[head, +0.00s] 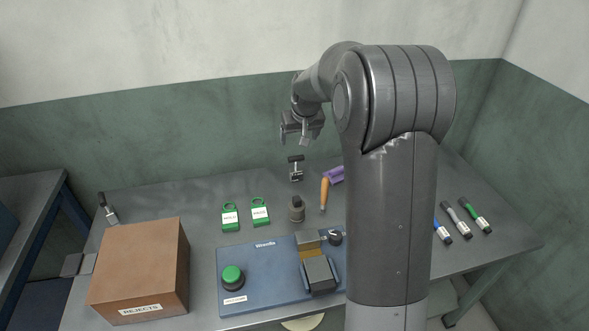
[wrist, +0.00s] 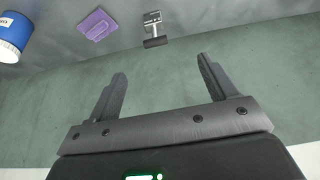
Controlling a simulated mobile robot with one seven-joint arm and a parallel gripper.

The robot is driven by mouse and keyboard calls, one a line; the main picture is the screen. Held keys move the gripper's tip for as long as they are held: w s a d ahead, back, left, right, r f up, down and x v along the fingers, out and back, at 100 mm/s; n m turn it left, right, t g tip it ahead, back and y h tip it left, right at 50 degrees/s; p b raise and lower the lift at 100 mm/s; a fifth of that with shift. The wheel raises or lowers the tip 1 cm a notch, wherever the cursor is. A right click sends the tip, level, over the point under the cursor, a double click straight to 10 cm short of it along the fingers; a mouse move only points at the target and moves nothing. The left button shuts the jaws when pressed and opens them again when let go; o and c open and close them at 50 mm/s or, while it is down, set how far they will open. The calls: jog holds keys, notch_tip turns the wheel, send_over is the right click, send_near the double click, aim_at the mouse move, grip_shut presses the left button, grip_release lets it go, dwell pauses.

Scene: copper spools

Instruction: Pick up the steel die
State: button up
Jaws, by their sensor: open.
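I cannot tell for certain which piece is the steel die. A short dark grey cylinder (head: 297,209) stands on the table just behind the blue machine. A T-shaped metal piece (head: 296,175) with a dark crossbar stands farther back; what looks like the same piece shows at the top of the wrist view (wrist: 153,27). My gripper (head: 300,133) is raised above the rear of the table, apart from both pieces. In the wrist view my gripper (wrist: 160,75) has its fingers spread wide with nothing between them.
A purple item (head: 333,175) and an orange handle (head: 324,194) lie right of the cylinder. Two green tags (head: 230,217) lie left. The blue machine (head: 245,258) and a brown rejects box (head: 140,265) fill the front. Several markers (head: 460,222) lie right. My arm hides part of the table.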

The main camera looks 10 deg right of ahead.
send_near(296, 157)
jog(key=x, duration=1.3)
jog(key=shift+s+f, duration=0.1)
jog(key=shift+f, duration=0.05)
jog(key=shift+c, duration=0.6)
jog(key=c, duration=1.4)
notch_tip(296, 157, up, 4)
jog(key=s+d+r, duration=0.6)
jog(key=d+r, duration=0.1)
jog(key=d, duration=0.2)
jog(key=shift+s+d, duration=0.3)
jog(key=shift+s, duration=0.05)
